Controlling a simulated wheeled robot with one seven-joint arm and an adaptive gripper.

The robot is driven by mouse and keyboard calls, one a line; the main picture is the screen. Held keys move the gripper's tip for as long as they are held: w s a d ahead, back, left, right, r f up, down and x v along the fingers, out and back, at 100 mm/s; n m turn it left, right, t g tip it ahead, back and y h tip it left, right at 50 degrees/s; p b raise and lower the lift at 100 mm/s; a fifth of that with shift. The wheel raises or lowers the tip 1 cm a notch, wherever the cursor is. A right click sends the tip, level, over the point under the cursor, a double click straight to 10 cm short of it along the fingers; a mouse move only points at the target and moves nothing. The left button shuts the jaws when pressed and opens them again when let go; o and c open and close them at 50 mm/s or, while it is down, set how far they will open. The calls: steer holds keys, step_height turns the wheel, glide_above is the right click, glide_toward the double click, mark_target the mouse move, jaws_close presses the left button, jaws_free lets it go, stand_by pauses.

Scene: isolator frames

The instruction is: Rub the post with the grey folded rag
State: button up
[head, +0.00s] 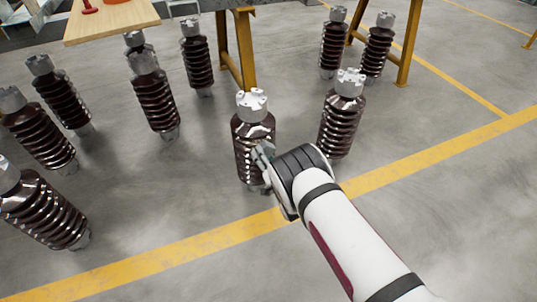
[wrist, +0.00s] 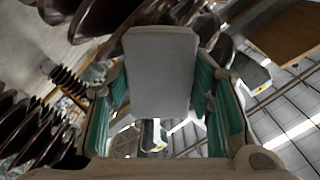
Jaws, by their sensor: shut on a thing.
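The grey folded rag (wrist: 160,75) is a flat, pale block between the teal pads of my gripper (wrist: 165,95) in the wrist view. My gripper is shut on it. In the head view my gripper (head: 262,160) is at the right front of a dark brown ribbed post (head: 250,133) with a pale metal cap, covering part of its lower ribs. I cannot make out the rag there. Brown ribs (wrist: 105,18) show close behind the rag at the top of the wrist view. I cannot tell whether the rag touches them. The post stands upright.
A similar post (head: 341,115) stands close on the right, and several more stand at the left and back. A wooden table top (head: 110,20) and yellow trestle legs (head: 245,50) are behind. A yellow floor line (head: 190,245) crosses the open floor in front.

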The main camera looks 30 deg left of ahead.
mark_target(275, 148)
steer(key=shift+s+a+b, duration=0.3)
steer(key=shift+s+a, duration=1.05)
steer(key=shift+r+p, duration=0.8)
steer(key=shift+r, duration=0.35)
steer(key=shift+w+d+f+b, duration=0.2)
steer(key=shift+w+d+b, duration=0.2)
steer(key=shift+w+d, duration=0.95)
steer(key=shift+w+d+r+b, duration=0.1)
steer(key=shift+w+d+b, duration=0.25)
steer(key=shift+w+d, duration=0.35)
steer(key=shift+w+d+b, duration=0.35)
steer(key=shift+w+d, duration=0.1)
steer(key=shift+w, duration=0.45)
steer(key=shift+d, duration=0.1)
steer(key=shift+p+v, duration=1.65)
steer(key=shift+v, duration=1.3)
steer(key=shift+s, duration=0.15)
